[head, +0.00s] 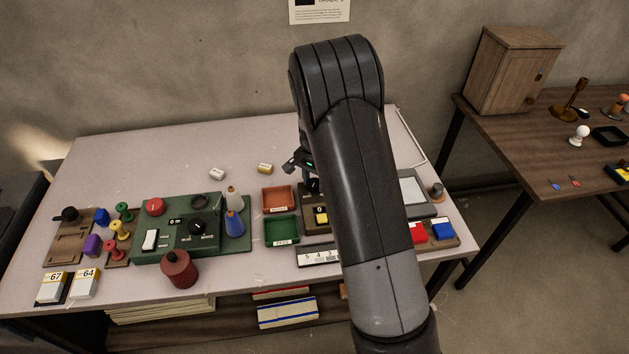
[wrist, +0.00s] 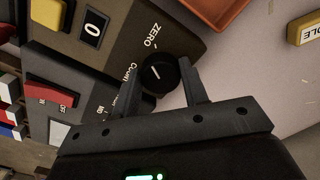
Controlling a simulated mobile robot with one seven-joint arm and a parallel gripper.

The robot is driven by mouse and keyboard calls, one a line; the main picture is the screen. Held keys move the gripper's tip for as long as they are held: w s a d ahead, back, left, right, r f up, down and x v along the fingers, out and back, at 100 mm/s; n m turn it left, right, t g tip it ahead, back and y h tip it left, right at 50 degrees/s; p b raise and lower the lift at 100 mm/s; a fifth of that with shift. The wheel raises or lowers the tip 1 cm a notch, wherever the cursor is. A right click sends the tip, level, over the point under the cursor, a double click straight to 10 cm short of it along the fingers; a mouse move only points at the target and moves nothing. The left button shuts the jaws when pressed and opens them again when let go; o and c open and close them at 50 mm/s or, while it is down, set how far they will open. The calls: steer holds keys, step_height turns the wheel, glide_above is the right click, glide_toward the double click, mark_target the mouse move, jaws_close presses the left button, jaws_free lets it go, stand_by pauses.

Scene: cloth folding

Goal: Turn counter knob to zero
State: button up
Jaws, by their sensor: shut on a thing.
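The counter knob (wrist: 159,73) is a round black knob with a white line, at the edge of a dark brown counter box (wrist: 125,40) in the wrist view. Its line lies at a slant; I cannot tell exactly which mark it meets. The word ZERO is printed near it on one side, and another label, partly covered, on the other. The counter's small window (wrist: 92,28) reads 0. My gripper (wrist: 160,80) is shut on the knob, one finger on each side. In the head view my arm hides most of the counter and the fingertips.
An orange tray (head: 278,199) and a green tray (head: 282,231) stand left of the counter. A grey box with a red switch (wrist: 50,95) adjoins it in the wrist view. A green control panel (head: 165,250) stands further left. The table's back left is mostly clear.

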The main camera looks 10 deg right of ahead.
mark_target(314, 182)
steer(key=shift+m, duration=0.9)
steer(key=o, duration=1)
steer(key=shift+r, duration=5.4)
